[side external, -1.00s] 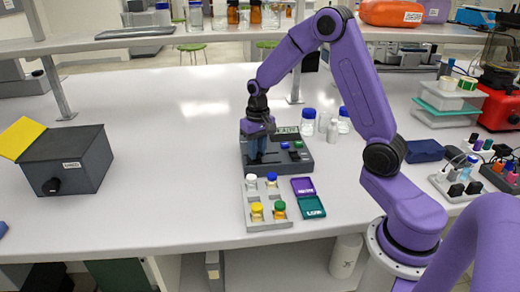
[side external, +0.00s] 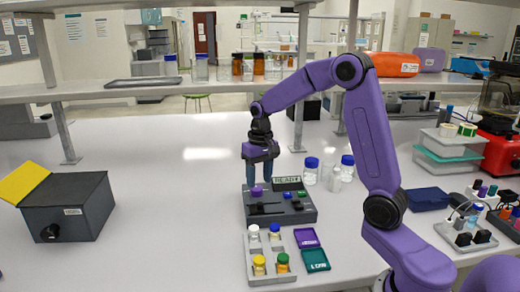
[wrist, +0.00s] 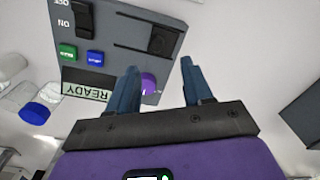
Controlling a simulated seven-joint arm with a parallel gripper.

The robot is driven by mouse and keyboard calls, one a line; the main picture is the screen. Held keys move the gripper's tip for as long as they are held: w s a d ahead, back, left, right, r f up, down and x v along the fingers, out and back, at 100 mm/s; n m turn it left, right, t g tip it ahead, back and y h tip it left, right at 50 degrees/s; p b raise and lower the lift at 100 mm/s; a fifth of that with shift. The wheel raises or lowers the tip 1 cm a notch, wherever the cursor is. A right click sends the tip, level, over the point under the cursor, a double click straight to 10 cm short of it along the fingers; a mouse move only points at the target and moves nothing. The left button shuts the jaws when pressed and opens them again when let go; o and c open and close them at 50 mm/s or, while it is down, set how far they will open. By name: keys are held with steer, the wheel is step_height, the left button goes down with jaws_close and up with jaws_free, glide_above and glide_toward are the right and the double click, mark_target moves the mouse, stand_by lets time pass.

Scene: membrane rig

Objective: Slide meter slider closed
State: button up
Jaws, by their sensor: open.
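The grey membrane rig (side external: 304,216) sits on the bench with a READY display (side external: 288,182) at its back edge. A purple knob (side external: 256,191) stands at its back left; it also shows in the wrist view (wrist: 149,83). A black slider block (wrist: 162,40) sits in a dark slot on the rig's panel, beyond the knob in the wrist view. My gripper (side external: 262,178) is above the back left of the rig, near the knob. Its blue fingers (wrist: 160,68) are apart, with nothing held between them. Whether a finger touches the knob is unclear.
Green (wrist: 68,52) and blue (wrist: 95,57) buttons and an ON/OFF switch (wrist: 77,18) are on the rig. Capped bottles (side external: 311,171) stand behind right. A vial tray (side external: 281,268) is in front. A grey box (side external: 72,205) is far left, with bare bench between.

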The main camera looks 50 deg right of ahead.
step_height(320, 180, up, 9)
steer(key=shift+d+r, duration=0.15)
steer(key=shift+r, duration=0.05)
stand_by(0.5)
steer(key=s+a+f+n, duration=0.4)
steer(key=s+a+n, duration=0.4)
steer(key=s+a, duration=0.55)
steer(key=s+f+n, duration=0.2)
steer(key=s+n, duration=0.2)
steer(key=s, duration=0.4)
steer(key=s+a+f+n, duration=0.1)
steer(key=s+n, duration=0.3)
steer(key=s, duration=0.5)
steer(key=shift+f, duration=0.9)
steer(key=shift+w, duration=0.1)
